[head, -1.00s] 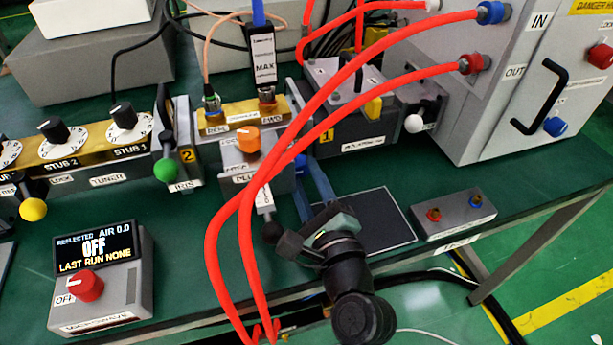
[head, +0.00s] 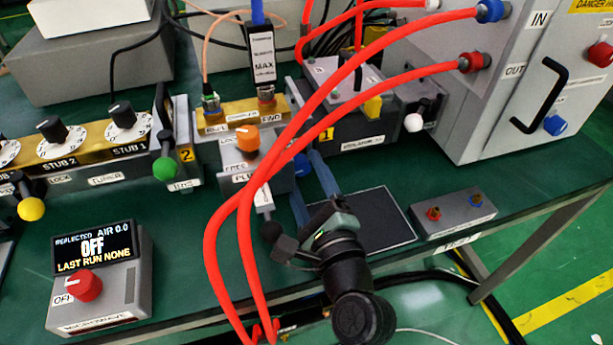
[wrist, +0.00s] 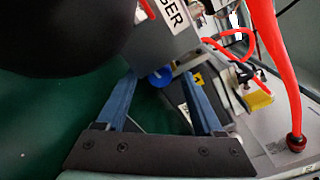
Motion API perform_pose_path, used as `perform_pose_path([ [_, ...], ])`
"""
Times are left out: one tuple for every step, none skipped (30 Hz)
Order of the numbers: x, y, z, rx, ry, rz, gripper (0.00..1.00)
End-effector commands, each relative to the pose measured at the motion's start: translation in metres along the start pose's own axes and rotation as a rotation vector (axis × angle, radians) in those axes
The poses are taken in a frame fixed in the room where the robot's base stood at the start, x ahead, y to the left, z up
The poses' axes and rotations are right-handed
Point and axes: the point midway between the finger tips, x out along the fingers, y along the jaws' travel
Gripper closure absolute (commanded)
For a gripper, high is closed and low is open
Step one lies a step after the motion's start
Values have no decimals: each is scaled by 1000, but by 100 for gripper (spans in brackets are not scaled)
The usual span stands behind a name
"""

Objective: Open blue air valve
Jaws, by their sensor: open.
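The blue valve knob (head: 301,165) sits low on the bench apparatus, just right of the plunger block with the orange knob. It is partly hidden behind the red hoses and my gripper in the head view. In the wrist view the blue knob (wrist: 161,77) shows between the tips of my blue fingers. My gripper (head: 305,178) is open and reaches up to the knob from the front. One finger is on each side of the knob in the wrist view. I cannot tell whether either finger touches it.
Two red hoses (head: 300,130) arch down close to the left of my gripper. A black ball handle (head: 271,231) stands just left of my wrist. A dark flat plate (head: 375,220) and a small box with terminals (head: 453,213) lie to the right. The display box (head: 95,285) is front left.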

Motion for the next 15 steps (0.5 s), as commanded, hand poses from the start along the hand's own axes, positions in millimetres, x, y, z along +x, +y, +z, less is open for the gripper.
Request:
perform_pose_path([
  [0,0,0,0,0,0,31],
  [-1,0,0,0,0,0,31],
  [-3,0,0,0,1,1,31],
  [-5,0,0,-1,1,1,31],
  [-7,0,-1,-1,2,1,31],
  [-12,0,-1,-1,2,1,31],
  [-16,0,-1,0,2,1,31],
  [-20,0,-1,0,3,1,31],
  [-27,0,-1,0,4,2,31],
  [-33,0,-1,1,4,1,31],
  [-39,1,-2,0,5,2,31],
  [-47,1,-1,0,4,2,31],
  [-54,1,-1,0,5,3,31],
  [-60,1,-1,1,5,2,31],
  [-69,1,-2,0,5,3,31],
])
